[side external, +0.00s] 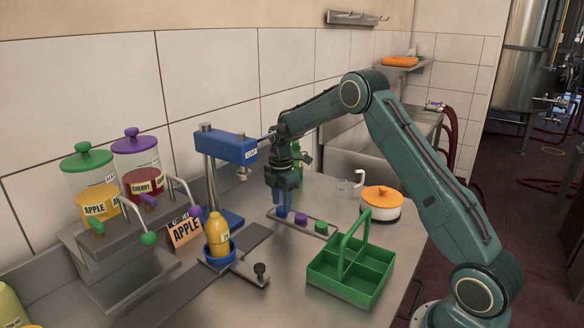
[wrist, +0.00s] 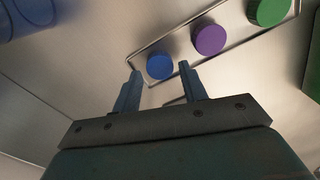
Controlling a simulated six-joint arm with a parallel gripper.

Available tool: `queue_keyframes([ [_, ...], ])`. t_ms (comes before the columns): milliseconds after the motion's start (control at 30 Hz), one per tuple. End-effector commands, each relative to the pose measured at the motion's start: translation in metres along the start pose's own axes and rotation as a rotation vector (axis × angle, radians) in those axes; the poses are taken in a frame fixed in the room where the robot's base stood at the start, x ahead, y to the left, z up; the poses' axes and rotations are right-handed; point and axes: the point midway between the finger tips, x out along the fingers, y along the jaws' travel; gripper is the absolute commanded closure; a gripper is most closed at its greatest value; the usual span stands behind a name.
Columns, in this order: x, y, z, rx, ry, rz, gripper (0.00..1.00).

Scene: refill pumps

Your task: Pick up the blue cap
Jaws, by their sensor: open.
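The blue cap (wrist: 160,66) sits at the end of a row of caps on a narrow tray (wrist: 146,95). In the wrist view it shows between and just beyond the fingertips of my gripper (wrist: 159,69). The fingers are apart, with nothing held between them. In the side view my gripper (side external: 281,199) points down over the left end of the cap tray, and its fingers largely hide the blue cap there. The purple cap (side external: 301,219) and the green cap (side external: 321,227) stand to its right in the row.
A green divided crate (side external: 350,270) with a tall handle stands in front of the caps. A yellow bottle (side external: 217,232) stands in a blue holder at the left. A blue-headed press (side external: 228,147) rises behind it. An orange-lidded pot (side external: 381,197) stands to the right.

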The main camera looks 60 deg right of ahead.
Motion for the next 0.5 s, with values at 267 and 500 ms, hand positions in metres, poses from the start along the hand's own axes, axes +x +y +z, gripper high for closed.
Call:
queue_keyframes([
  [267,0.018,0.000,0.000,0.000,0.001,0.001,0.57],
  [500,0.018,0.000,0.000,0.001,0.001,0.001,0.57],
])
